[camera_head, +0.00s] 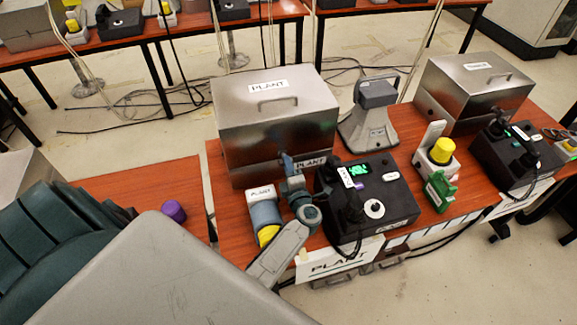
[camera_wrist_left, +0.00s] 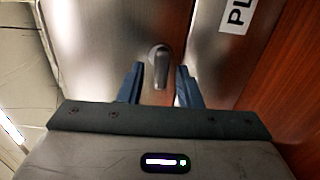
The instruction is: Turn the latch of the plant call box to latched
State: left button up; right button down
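The plant call box (camera_head: 240,130) is a steel box with a lid handle and a PLANT label, standing on the red-brown table. Its front also fills much of the left wrist view (camera_wrist_left: 95,40). The latch (camera_wrist_left: 160,65) is a small grey lever with a round pivot, its arm pointing down in the left wrist view. My left gripper (camera_head: 287,160) is at the box's front face and hides the latch in the head view. In the left wrist view its two blue fingers (camera_wrist_left: 159,80) are apart, one on each side of the lever. I cannot tell whether they touch it.
A black phone unit (camera_head: 385,215) stands right of my left gripper. A grey device (camera_head: 376,112) and another steel box (camera_head: 475,90) are further right. A purple knob (camera_head: 174,211) is at left.

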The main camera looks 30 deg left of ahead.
pick_arm(q)
grip_shut()
jog(key=shift+n+b, duration=9.1)
jog(key=shift+b, duration=0.4)
pick_arm(e)
jog(key=w+f, duration=0.2)
jog(key=f, duration=0.6)
jog(key=w+f, duration=0.2)
jog(key=f, duration=0.7)
jog(key=shift+a, duration=0.15)
